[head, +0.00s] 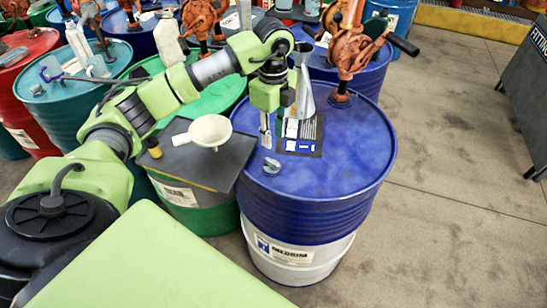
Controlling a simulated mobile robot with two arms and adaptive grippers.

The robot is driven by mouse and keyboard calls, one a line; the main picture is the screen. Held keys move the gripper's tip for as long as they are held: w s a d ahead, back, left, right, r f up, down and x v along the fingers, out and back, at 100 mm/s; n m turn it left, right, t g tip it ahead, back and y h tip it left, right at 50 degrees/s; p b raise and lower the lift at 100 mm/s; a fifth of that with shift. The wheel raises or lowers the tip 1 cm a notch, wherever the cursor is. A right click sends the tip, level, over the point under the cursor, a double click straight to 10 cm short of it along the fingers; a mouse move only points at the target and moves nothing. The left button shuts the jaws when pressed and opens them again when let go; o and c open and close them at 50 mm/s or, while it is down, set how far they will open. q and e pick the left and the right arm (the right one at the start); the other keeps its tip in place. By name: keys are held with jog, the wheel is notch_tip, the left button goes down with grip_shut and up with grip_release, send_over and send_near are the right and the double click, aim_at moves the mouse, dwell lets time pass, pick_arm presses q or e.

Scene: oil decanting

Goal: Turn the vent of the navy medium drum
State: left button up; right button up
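The navy medium drum (345,185) stands right of centre, with a white lower band and a label reading MEDIUM. A small silver fitting (271,165), which looks like the vent, sits on its lid near the left front edge. My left gripper (266,143) points down over the lid, just behind and above this fitting, and looks apart from it. Its fingers appear close together from this side, and I cannot tell whether there is a gap between them. My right gripper is not in view.
An orange hand pump (352,50) rises from the back of the navy lid. A silver metal vessel (305,95) and a printed card (301,135) are behind my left gripper. A cream funnel (210,131) lies on a grey board (205,165) at left.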

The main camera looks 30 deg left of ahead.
aim_at(273, 161)
pick_arm(q)
notch_tip(273, 161, down, 11)
jog(key=shift+r+p, duration=0.15)
jog(key=shift+p, duration=1.1)
grip_shut()
